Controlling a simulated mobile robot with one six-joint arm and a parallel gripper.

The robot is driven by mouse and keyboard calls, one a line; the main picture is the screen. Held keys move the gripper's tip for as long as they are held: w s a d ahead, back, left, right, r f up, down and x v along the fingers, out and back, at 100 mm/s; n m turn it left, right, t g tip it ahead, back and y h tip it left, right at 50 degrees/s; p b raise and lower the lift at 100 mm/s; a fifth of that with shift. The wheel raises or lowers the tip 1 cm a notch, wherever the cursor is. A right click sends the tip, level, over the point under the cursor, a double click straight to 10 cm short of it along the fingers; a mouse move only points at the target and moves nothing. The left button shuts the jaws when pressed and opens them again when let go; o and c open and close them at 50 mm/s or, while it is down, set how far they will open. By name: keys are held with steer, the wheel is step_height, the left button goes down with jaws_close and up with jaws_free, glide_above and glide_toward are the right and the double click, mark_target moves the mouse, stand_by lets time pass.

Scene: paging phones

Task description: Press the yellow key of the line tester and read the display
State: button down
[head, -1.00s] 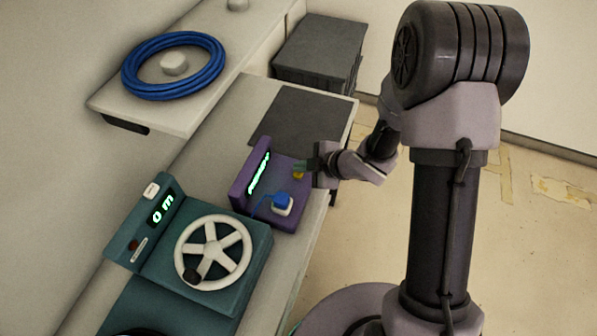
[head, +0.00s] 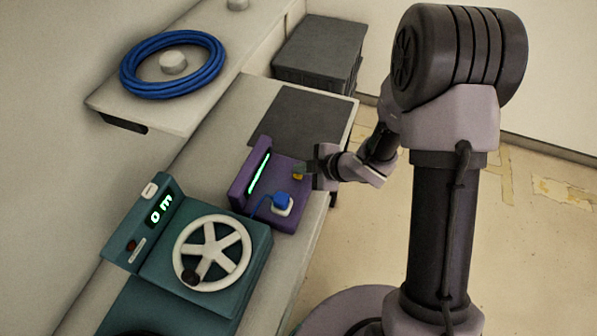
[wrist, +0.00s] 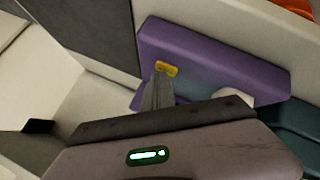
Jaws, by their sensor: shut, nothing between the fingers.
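The line tester (head: 285,170) is a purple box on the bench, with an upright back panel. The panel's display (head: 258,173) shows a plain green glowing bar, and I can make out no characters on it. The yellow key (head: 298,175) is on the tester's top near its right edge, and shows in the wrist view (wrist: 167,68) too. My gripper (head: 311,170) is shut and empty, with its fingertips at the key. In the wrist view the fingertips (wrist: 159,72) overlap the key's lower edge; I cannot tell whether they press it.
A blue and white plug (head: 283,203) with a blue cable is on the tester. A teal machine (head: 255,262) with a white handwheel (head: 211,253) and a "0 m" display stands in front. A dark mat (head: 295,112) lies behind. A blue coil (head: 128,78) is on the shelf.

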steer(key=shift+r+p, duration=0.8)
steer(key=shift+r, duration=0.1)
step_height(320, 180, up, 5)
steer(key=p, duration=0.4)
stand_by(0.6)
